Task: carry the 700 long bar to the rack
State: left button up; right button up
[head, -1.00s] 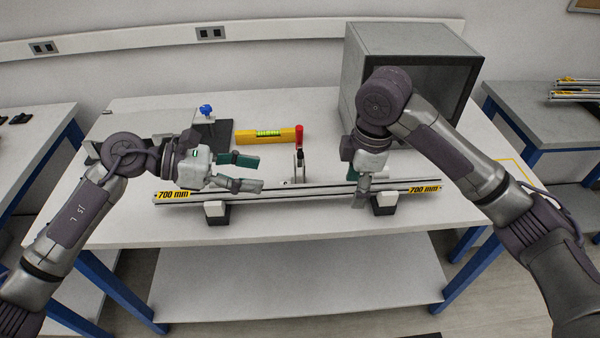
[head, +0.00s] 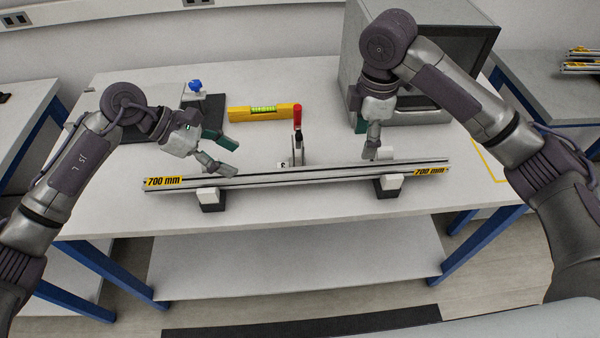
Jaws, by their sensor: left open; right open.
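The 700 mm long bar (head: 300,177) is a silvery profile with yellow "700 mm" labels at both ends. It lies across two black-and-white supports, the left support (head: 210,200) and the right support (head: 388,187), near the table's front edge. My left gripper (head: 232,158) is open and empty, just behind and above the bar's left part. My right gripper (head: 369,143) is open, pointing down behind the bar's right part; its fingers partly overlap each other in this view. Neither gripper holds the bar.
A red-handled clamp (head: 297,135) stands behind the bar's middle. A yellow level (head: 264,112) lies behind it. More labelled bars (head: 582,60) lie on the right-hand table (head: 545,85).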

aim_at(263, 173)
pick_arm(q)
jog(key=x, duration=0.9)
jog(key=shift+d+f, duration=0.15)
jog(key=shift+d, duration=0.1)
pick_arm(e)
notch_tip(263, 173, down, 10)
jog(key=shift+r, duration=0.25)
pick_arm(q)
grip_shut()
pick_arm(e)
grip_shut()
